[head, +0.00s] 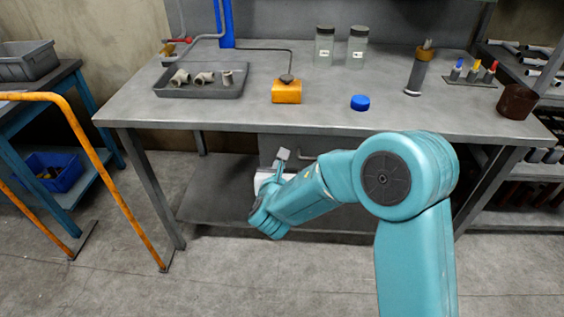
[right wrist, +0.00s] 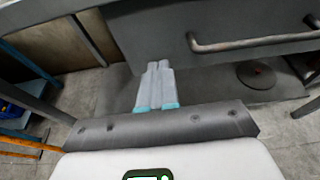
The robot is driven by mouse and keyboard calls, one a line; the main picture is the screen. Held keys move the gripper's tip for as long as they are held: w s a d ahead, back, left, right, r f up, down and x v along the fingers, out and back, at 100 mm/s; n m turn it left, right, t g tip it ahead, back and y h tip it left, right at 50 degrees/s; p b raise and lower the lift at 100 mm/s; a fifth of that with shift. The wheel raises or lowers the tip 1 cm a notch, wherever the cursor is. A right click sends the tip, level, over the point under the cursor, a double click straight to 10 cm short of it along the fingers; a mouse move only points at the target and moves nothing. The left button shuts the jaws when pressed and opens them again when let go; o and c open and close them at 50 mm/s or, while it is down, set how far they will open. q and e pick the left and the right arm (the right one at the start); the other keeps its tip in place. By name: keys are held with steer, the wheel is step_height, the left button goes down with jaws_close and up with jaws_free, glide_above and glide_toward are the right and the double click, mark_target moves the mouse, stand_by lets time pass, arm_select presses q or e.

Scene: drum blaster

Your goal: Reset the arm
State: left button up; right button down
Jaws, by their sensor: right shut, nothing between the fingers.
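My right arm comes in from the lower right in the head view, and my right gripper (head: 282,156) is in front of the workbench, below the level of its top. In the right wrist view the two fingers of the right gripper (right wrist: 158,72) lie side by side, shut, with nothing between them. They point toward the bench's underside, where a grey panel with a bar handle (right wrist: 255,42) shows. My left gripper is in neither view.
The workbench (head: 200,110) carries a grey tray (head: 203,92) of pipe fittings, an orange block (head: 286,92), a blue cap (head: 360,102), two glass jars (head: 324,46) and a dark cup (head: 516,101). An orange rail (head: 108,170) stands at left. The floor in front is clear.

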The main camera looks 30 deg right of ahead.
steer(key=v, duration=0.7)
steer(key=shift+a+p, duration=0.25)
steer(key=shift+p, duration=0.15)
